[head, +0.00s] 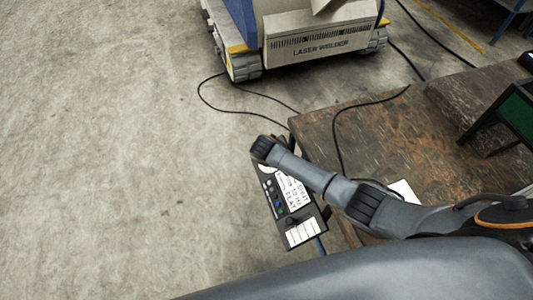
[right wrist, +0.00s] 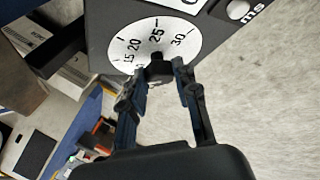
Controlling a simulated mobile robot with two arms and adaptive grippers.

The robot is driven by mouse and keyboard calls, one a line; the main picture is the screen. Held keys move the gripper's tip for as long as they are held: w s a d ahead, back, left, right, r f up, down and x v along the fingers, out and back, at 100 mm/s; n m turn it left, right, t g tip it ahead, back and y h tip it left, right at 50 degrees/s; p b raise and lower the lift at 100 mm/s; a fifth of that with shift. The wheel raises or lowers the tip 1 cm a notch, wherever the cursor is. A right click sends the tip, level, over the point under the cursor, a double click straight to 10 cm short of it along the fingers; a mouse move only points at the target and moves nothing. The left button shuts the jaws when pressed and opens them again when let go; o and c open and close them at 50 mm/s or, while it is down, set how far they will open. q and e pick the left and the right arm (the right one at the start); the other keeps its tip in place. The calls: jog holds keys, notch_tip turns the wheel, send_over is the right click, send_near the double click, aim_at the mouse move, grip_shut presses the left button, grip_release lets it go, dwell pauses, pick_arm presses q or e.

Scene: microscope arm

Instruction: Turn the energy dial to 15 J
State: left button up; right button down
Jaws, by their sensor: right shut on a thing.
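In the right wrist view, the energy dial (right wrist: 183,58) is a white disc on a dark panel, with 15, 20, 25 and 30 readable. A small black knob (right wrist: 157,66) stands at its middle. My right gripper (right wrist: 168,70) has its two fingers around this knob and is shut on it. The 25 lies straight above the knob in the picture; I cannot clearly read a pointer mark. In the head view, the control panel (head: 308,212) hangs beside the table, and my right arm crosses its upper part, hiding most of the dial. My left gripper is not in view.
The laser welder (head: 318,45) stands behind. Black cables cross the floor and table. The floor at left is clear.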

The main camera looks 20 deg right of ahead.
dwell(0.4)
jog(key=c, duration=1)
grip_release()
jog(key=v, duration=1.2)
jog(key=shift+s+f, duration=0.15)
